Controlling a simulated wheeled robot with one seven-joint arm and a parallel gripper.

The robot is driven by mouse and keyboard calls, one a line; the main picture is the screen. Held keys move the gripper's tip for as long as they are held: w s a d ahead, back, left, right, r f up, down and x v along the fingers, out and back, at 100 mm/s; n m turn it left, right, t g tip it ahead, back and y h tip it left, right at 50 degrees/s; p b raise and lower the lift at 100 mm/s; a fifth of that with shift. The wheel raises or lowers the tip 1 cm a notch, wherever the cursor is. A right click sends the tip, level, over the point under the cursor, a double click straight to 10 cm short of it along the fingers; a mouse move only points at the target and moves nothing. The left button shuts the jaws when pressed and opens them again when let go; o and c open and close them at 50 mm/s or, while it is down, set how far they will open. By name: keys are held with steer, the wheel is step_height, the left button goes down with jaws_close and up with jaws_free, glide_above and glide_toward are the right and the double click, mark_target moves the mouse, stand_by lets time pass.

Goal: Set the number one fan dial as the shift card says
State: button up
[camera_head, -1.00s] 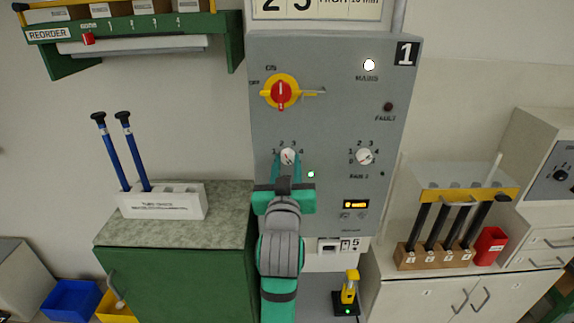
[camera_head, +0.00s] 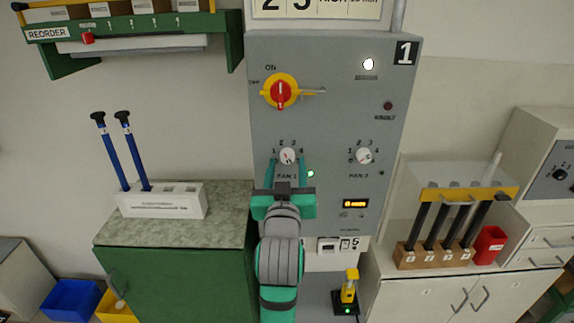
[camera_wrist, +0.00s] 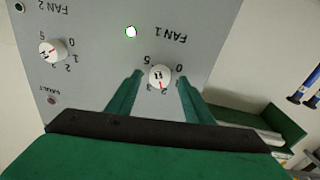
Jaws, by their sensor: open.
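The fan 1 dial (camera_head: 288,156) is a white round knob with a red mark on the grey panel (camera_head: 335,125). It also shows in the wrist view (camera_wrist: 160,77), upside down, with its red mark pointing to the 2–3 side of its scale; the exact number is too small to tell. My gripper (camera_head: 288,165) is open, with one green finger on each side of the dial. In the wrist view the fingertips (camera_wrist: 160,79) flank the knob with gaps; I cannot tell how deep they reach. A sign (camera_head: 315,8) above the panel, cut off at the top, shows large digits; I cannot tell whether it is the shift card.
The fan 2 dial (camera_head: 364,156) is to the right. A red-and-yellow rotary switch (camera_head: 281,92) is above. A green light (camera_head: 310,174) glows beside the fan 1 dial. A green cabinet (camera_head: 175,275) stands left; a wooden block with black-handled tools (camera_head: 430,258) stands right.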

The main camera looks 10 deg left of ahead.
steer(key=s, duration=0.9)
steer(key=shift+d+f, duration=0.3)
steer(key=shift+d, duration=0.05)
steer(key=shift+s, duration=0.1)
steer(key=s+d+f+g, duration=0.15)
steer(key=s+f, duration=0.25)
steer(key=f, duration=0.5)
steer(key=s+d+f, duration=0.2)
steer(key=s+f, duration=0.3)
steer(key=f, duration=0.4)
steer(key=s+d+f+g, duration=0.1)
steer(key=s+f, duration=0.3)
steer(key=f, duration=0.5)
steer(key=s+d+f+m, duration=0.1)
steer(key=s+f, duration=0.3)
steer(key=s, duration=0.9)
steer(key=s+d+f+m+h, duration=0.1)
steer(key=s+f, duration=0.3)
steer(key=s, duration=0.9)
steer(key=shift+d+f+g+h, duration=0.2)
steer(key=shift+d+g+h, duration=0.1)
steer(key=shift+d+g, duration=0.15)
steer(key=shift+w, duration=0.1)
